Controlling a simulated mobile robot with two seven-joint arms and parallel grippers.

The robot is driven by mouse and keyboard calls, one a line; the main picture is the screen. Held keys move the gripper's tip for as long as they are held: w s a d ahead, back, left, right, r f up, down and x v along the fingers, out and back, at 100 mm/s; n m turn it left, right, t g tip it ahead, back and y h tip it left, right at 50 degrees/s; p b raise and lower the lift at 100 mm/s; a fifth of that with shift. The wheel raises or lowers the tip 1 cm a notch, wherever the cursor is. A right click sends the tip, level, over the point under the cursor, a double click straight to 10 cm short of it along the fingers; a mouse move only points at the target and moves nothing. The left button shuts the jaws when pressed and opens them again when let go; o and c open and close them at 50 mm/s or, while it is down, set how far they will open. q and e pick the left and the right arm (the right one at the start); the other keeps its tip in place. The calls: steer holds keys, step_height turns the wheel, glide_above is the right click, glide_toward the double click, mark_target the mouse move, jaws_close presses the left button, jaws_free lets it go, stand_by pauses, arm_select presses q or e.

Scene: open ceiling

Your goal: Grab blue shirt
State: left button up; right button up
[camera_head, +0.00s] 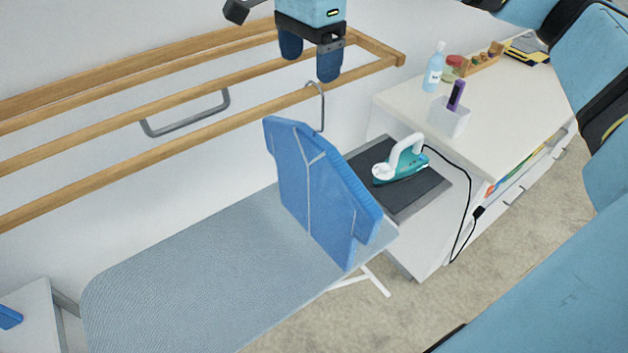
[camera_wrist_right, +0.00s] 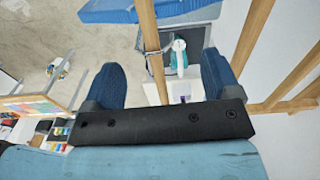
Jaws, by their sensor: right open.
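A blue shirt (camera_head: 318,190) hangs upright over the ironing board's end, below the wooden rack. Its grey hanger hook (camera_head: 319,92) rises to the front rail. In the right wrist view, part of the shirt (camera_wrist_right: 150,10) shows at the top edge, and the hook (camera_wrist_right: 149,48) is at the rail. My right gripper (camera_head: 310,66) is open and empty, just above the hook in the head view. In the wrist view its fingers stand on either side of the rail and hook, with no contact visible. My left gripper is not in view.
The ironing board (camera_head: 190,265) lies below. A teal and white iron (camera_head: 400,165) rests on a dark pad beside a white cabinet (camera_head: 500,95) bearing a bottle (camera_head: 434,68).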

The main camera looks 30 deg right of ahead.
mark_target(314, 87)
steer(key=shift+s+f, duration=0.1)
steer(key=shift+f, duration=0.2)
steer(key=f, duration=0.1)
steer(key=f+p, duration=0.2)
steer(key=shift+s+d+f, duration=0.25)
steer(key=shift+s, duration=0.1)
steer(key=shift+f, duration=0.55)
steer(key=shift+w, duration=0.1)
steer(key=c, duration=1.4)
